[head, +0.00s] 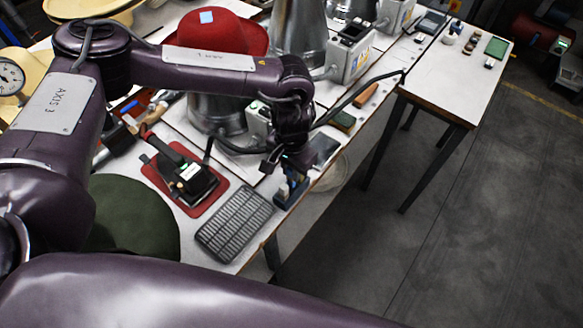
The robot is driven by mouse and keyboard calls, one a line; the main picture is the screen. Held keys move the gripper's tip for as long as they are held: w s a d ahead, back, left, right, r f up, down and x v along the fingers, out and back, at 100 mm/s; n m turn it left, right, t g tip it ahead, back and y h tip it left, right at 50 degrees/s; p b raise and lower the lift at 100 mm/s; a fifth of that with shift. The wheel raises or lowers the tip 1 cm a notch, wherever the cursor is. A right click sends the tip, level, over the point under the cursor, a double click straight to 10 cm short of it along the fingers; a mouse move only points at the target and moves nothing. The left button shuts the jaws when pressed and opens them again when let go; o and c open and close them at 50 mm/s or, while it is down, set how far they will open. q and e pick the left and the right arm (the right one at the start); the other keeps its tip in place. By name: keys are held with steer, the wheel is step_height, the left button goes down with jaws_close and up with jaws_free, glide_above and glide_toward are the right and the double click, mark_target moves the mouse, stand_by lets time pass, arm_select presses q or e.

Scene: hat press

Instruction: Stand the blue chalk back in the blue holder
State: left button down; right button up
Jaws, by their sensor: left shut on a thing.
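The blue holder (291,190) stands near the front edge of the white bench, right of the dark grid mat. My left gripper (277,168) reaches down from its wrist right over the holder, close to its top. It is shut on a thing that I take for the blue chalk. The chalk is too small and too covered by the fingers to make out, and I cannot tell whether it touches the holder. My right gripper is not in view.
The grey grid mat (235,222) lies left of the holder. A black iron (190,178) sits on a red mat (216,203). A dark tablet-like thing (324,150) lies behind. A green felt hat (130,222) is at left. The floor beyond the bench edge is open.

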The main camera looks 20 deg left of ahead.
arm_select(q)
steer(key=shift+f+b, duration=0.65)
steer(key=shift+f, duration=0.7)
stand_by(0.3)
steer(key=c, duration=1.3)
jaws_free()
steer(key=shift+o, duration=0.2)
step_height(320, 180, up, 8)
steer(key=p, duration=0.8)
steer(key=shift+f, duration=0.2)
